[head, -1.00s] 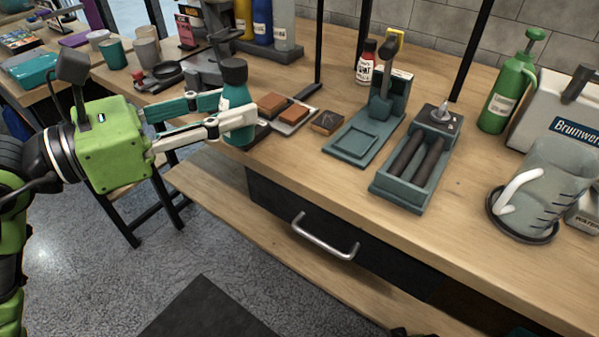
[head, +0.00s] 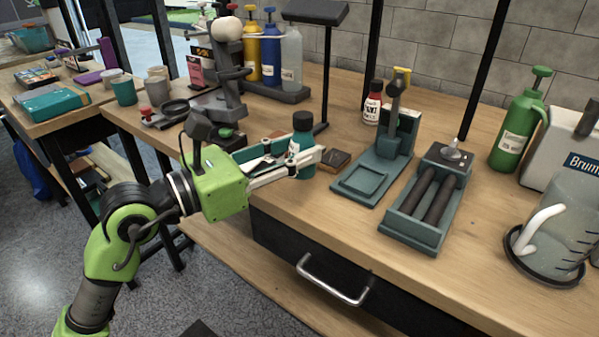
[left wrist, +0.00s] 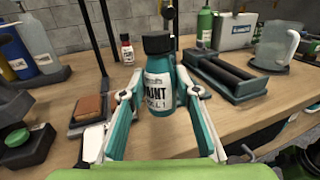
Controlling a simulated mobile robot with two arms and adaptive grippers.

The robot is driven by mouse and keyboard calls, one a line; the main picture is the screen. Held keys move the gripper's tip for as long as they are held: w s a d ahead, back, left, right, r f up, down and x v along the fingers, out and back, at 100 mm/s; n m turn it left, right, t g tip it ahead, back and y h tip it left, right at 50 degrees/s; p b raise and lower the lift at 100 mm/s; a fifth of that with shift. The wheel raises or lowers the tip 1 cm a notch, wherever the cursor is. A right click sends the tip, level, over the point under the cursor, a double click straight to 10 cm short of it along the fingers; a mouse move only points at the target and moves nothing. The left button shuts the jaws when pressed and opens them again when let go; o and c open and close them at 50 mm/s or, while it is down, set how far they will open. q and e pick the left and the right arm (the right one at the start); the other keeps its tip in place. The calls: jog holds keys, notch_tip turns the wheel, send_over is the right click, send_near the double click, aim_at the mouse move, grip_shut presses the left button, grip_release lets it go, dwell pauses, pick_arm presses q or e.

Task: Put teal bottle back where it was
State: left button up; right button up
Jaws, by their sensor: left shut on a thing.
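The teal bottle (head: 302,146) has a dark cap and a white label. My left gripper (head: 307,162) is shut on it, with a finger on each side. It stands upright between the fingers in the left wrist view (left wrist: 160,90). The bottle is over the near edge area of the workbench; I cannot tell whether its base touches the wood. My right gripper is not in view.
A rack with yellow, blue and clear bottles (head: 291,60) stands at the back left. A small red bottle (head: 372,103), a teal press (head: 370,180) and a roller tray (head: 412,228) are to the right. A brown block (head: 335,160) lies just behind the gripper. A reddish brick (left wrist: 89,105) lies left of the bottle.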

pick_arm(q)
jog(key=shift+w+d+f, duration=0.3)
jog(key=shift+f, duration=0.2)
notch_tip(320, 180, down, 3)
jog(key=shift+w+d+f+b, duration=0.1)
jog(key=shift+f+b, duration=0.1)
jog(key=shift+b, duration=0.55)
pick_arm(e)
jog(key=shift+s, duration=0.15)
pick_arm(q)
jog(key=o, duration=1.2)
jog(key=shift+o, duration=0.2)
